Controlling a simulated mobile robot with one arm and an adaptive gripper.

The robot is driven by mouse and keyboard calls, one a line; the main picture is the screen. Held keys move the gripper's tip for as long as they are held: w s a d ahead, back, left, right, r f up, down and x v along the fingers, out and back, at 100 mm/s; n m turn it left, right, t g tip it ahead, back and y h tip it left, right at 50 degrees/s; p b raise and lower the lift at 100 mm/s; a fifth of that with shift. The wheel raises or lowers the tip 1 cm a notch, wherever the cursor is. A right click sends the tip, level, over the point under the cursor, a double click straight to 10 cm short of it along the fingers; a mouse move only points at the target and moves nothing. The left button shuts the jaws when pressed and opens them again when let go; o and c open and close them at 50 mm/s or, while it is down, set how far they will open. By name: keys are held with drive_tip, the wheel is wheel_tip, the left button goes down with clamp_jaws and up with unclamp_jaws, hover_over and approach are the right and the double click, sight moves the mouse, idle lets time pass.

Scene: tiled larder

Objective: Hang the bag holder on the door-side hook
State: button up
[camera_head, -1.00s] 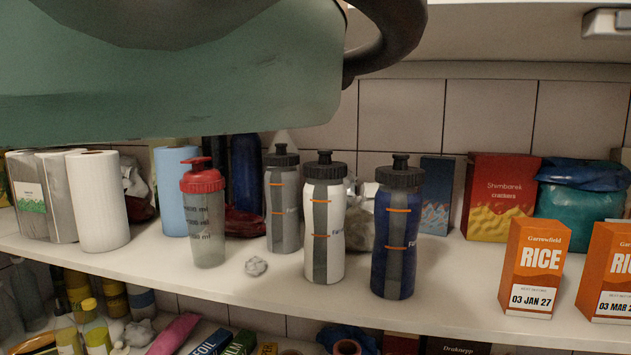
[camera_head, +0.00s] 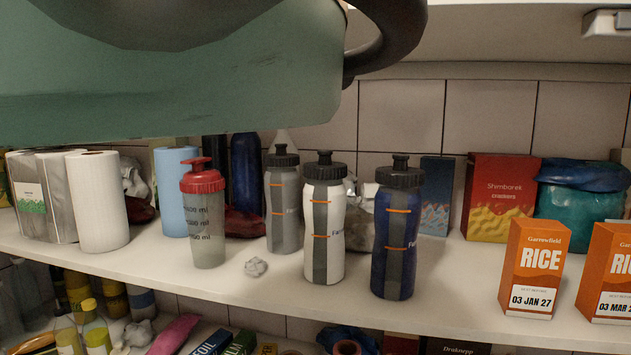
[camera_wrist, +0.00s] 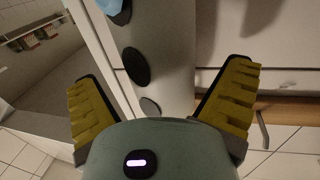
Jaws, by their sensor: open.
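In the wrist view, a pale grey, tube-like body with a row of dark oval openings (camera_wrist: 172,70) runs between my fingers; it looks like the bag holder. A bit of light blue shows at its top end. My gripper (camera_wrist: 165,100) is open, with one yellow ribbed finger on each side of this body. I cannot tell whether the fingers touch it. Its lower end is hidden behind my gripper's housing. I cannot make out the door-side hook in either view, and the head view shows no bag holder.
In the head view, a white shelf (camera_head: 150,270) carries several bottles, paper rolls, a red crackers box (camera_head: 497,195) and orange rice boxes (camera_head: 532,268). A lower shelf is crowded too. My arm blocks the upper left. Pale floor tiles (camera_wrist: 285,158) show in the wrist view.

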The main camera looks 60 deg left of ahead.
drive_tip(key=v, duration=0.6)
drive_tip(key=shift+a, duration=0.35)
